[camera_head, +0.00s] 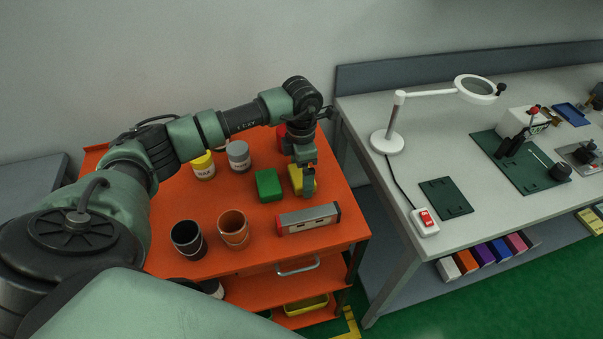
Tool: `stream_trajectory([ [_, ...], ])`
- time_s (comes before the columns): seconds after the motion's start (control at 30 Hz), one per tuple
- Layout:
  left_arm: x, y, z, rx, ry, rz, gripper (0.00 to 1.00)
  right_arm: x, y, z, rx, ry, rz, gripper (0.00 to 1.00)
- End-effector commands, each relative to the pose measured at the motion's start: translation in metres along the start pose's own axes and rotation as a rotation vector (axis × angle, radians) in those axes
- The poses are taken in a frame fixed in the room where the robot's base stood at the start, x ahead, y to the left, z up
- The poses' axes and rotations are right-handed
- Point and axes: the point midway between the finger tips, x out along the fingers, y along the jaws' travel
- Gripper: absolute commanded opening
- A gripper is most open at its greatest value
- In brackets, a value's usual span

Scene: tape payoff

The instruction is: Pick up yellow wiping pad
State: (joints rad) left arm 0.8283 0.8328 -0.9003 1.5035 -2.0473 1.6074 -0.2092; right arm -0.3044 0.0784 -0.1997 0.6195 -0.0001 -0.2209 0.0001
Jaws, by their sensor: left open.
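The yellow wiping pad (296,177) lies on the orange cart top, right of a green pad (268,185). My left gripper (308,186) points down at the yellow pad and covers its right part. The jaws are open. I cannot tell whether the fingers touch the pad or straddle it. My right gripper is not in view.
A red item (281,132) stands behind the pads. Yellow (203,166) and grey (239,156) jars and two open cups (233,229) stand to the left. A grey-and-red box (308,218) lies in front. A workbench (400,178) stands right of the cart.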

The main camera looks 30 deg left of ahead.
Motion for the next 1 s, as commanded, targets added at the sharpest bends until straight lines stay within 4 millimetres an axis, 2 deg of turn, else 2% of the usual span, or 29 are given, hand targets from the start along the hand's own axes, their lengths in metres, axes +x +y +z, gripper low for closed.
stream_trajectory([
  [0.1,0.010,0.000,0.000,0.000,0.001,-0.001,1.00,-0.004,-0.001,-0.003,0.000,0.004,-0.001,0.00],
  [0.33,0.012,0.000,0.000,0.001,-0.001,0.001,1.00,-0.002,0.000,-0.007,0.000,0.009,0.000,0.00],
  [0.37,0.012,0.000,0.000,0.001,-0.001,0.001,0.94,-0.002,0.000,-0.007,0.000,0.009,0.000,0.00],
  [0.53,0.012,0.000,0.000,0.001,-0.001,0.000,0.47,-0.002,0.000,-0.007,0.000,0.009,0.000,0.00],
  [0.57,0.012,0.000,0.000,0.001,-0.001,0.000,0.43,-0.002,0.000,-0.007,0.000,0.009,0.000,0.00],
  [0.83,0.011,0.000,0.001,0.001,-0.001,0.001,0.43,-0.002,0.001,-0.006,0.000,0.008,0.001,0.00],
  [1.0,0.000,0.001,0.002,0.001,-0.005,0.002,0.43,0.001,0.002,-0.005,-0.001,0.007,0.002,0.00],
])
